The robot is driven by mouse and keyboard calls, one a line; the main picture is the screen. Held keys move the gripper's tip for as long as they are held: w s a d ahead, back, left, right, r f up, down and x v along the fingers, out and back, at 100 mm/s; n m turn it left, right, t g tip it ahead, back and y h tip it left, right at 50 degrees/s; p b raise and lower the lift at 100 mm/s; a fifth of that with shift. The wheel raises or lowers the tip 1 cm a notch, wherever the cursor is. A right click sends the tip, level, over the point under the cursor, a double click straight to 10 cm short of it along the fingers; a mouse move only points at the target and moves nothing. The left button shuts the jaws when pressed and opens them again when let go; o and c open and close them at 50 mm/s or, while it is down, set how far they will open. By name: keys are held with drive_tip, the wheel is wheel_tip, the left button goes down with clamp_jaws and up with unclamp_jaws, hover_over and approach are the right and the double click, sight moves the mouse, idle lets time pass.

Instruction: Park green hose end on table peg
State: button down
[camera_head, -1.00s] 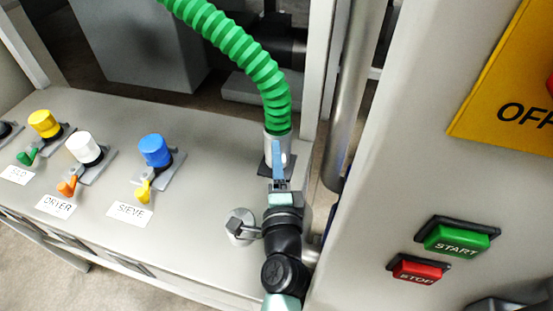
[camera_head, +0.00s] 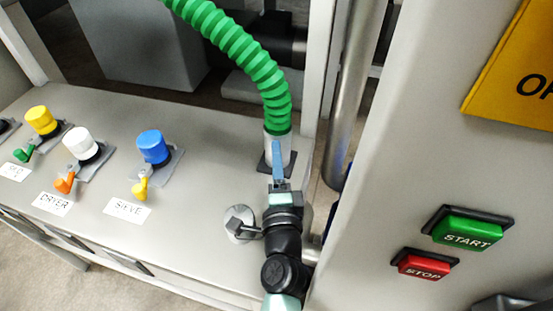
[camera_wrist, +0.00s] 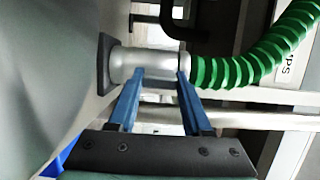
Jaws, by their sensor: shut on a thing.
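The green hose (camera_head: 240,50) comes down from the top of the head view and ends in a silver metal cuff (camera_head: 285,148). The cuff stands upright over a dark square plate at the right end of the grey table (camera_head: 190,215). My gripper (camera_head: 277,148) reaches it from the front with its blue fingers at the cuff. In the wrist view, my gripper (camera_wrist: 160,74) is shut on the silver cuff (camera_wrist: 152,60), one finger on each side. The cuff's lower end meets the dark base plate (camera_wrist: 104,64). The peg itself is hidden.
Yellow (camera_head: 41,120), white (camera_head: 80,143) and blue (camera_head: 153,147) capped fittings with levers stand on the table left. A metal fitting (camera_head: 240,223) sits just left of my arm. A panel with START (camera_head: 467,232) and STOP (camera_head: 424,265) buttons rises right.

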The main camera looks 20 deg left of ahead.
drive_tip(key=shift+r, duration=0.15)
drive_tip(key=shift+c, duration=1.6)
unclamp_jaws()
drive_tip(key=shift+o, duration=0.3)
drive_tip(key=shift+f, duration=0.25)
drive_tip(key=b+v, duration=0.1)
drive_tip(key=v, duration=0.5)
drive_tip(key=shift+s+d, duration=0.1)
drive_tip(key=shift+s, duration=0.05)
drive_tip(key=shift+s+d+r, duration=0.2)
drive_tip(key=shift+s+d, duration=0.05)
drive_tip(key=shift+s, duration=0.3)
